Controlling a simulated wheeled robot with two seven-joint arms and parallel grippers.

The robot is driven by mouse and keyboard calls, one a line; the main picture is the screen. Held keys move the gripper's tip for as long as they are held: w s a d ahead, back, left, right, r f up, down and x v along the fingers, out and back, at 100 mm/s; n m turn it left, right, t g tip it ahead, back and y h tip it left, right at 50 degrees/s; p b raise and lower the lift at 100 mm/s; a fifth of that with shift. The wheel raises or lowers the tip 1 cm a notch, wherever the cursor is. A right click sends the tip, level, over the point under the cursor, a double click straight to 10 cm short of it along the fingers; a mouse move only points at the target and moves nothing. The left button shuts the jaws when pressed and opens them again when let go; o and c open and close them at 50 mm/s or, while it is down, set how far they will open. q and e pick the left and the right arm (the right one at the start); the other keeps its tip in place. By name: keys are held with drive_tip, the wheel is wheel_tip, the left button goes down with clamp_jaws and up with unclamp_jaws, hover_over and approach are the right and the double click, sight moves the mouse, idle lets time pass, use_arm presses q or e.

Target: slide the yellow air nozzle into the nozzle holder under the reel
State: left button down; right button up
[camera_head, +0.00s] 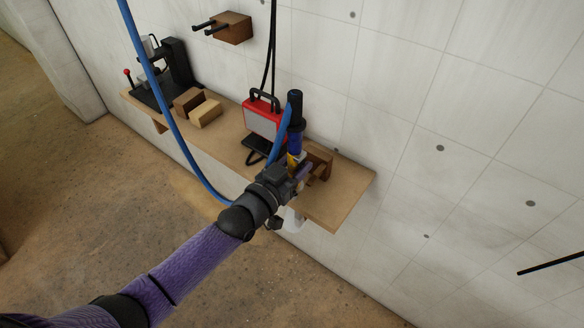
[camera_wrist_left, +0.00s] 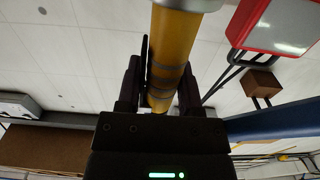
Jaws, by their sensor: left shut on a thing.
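My left gripper (camera_head: 291,174) is shut on the yellow air nozzle (camera_head: 291,160) over the right part of the wall shelf. In the left wrist view the nozzle (camera_wrist_left: 171,60) is a thick yellow cylinder with a grey collar, between the two dark fingers (camera_wrist_left: 160,92). In the head view the gripper hides most of it. A brown wall block with two dark prongs (camera_head: 234,30), which looks like the nozzle holder, is at upper left, well apart from the nozzle. It also shows in the wrist view (camera_wrist_left: 262,84). The reel is not visible. My right gripper is not in view.
The shelf (camera_head: 342,190) carries a red-framed lamp (camera_head: 262,118), a dark blue and black upright tool (camera_head: 295,108), wooden blocks (camera_head: 206,113) and a black machine (camera_head: 172,72). A blue hose (camera_head: 165,95) loops in front; black cables (camera_head: 270,50) hang along the wall.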

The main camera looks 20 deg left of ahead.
use_arm(q)
drive_tip(key=shift+w, duration=0.15)
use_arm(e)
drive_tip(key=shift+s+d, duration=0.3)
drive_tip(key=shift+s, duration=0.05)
use_arm(q)
drive_tip(key=shift+w, duration=0.1)
drive_tip(key=shift+w+d+b, duration=0.3)
drive_tip(key=shift+w+b, duration=0.15)
drive_tip(key=shift+w, duration=0.1)
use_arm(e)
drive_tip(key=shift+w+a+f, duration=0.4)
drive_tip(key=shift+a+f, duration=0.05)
use_arm(q)
drive_tip(key=shift+w, duration=0.15)
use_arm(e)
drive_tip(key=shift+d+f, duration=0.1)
